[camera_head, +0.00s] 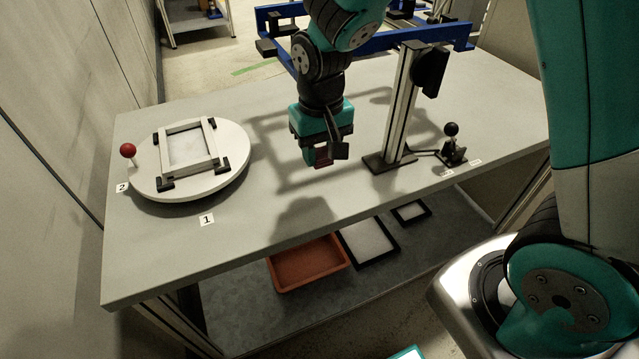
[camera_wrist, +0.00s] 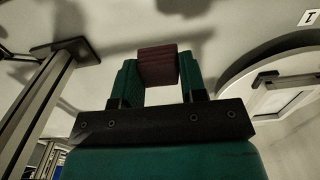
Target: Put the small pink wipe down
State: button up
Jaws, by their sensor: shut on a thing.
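The small pink wipe (camera_wrist: 157,66) shows as a dark pink, ridged block between the fingers of my gripper (camera_wrist: 158,80) in the wrist view. My gripper (camera_head: 323,158) is shut on it. In the head view the wipe (camera_head: 322,155) is a small dark reddish patch between the fingertips, partly hidden by them. The gripper points down over the middle of the grey table (camera_head: 270,215). I cannot tell how far above the table top the wipe is.
A white turntable (camera_head: 235,165) with a square frame and a red knob (camera_head: 128,150) stands at left. An orange tray (camera_head: 308,265) lies below. The table's front middle is clear.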

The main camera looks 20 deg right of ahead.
aim_at(321, 195)
notch_tip(321, 195, down, 9)
dwell(0.4)
jog(key=o, duration=0.9)
jog(key=shift+f, duration=0.1)
notch_tip(321, 195, up, 12)
jog(key=shift+f, duration=0.2)
jog(key=shift+s+a+r, duration=0.1)
jog(key=shift+s+r, duration=0.05)
jog(key=shift+r, duration=0.25)
jog(key=s+a+r+n+y, duration=0.1)
jog(key=s+r+n, duration=0.1)
jog(key=s, duration=0.4)
jog(key=s+a+r+n+y, duration=0.1)
jog(key=s+a+r+n, duration=0.1)
jog(key=s+r, duration=0.2)
jog(key=s+a+r+n+y, duration=0.1)
jog(key=s+r+n+y, duration=0.1)
jog(key=s, duration=0.6)
jog(key=shift+s+a+r+n, duration=0.15)
jog(key=shift+r+n, duration=0.1)
jog(key=shift+r, duration=0.3)
jog(key=shift+a+r+n, duration=0.1)
jog(key=shift+r+n, duration=0.15)
jog(key=shift+r, duration=0.3)
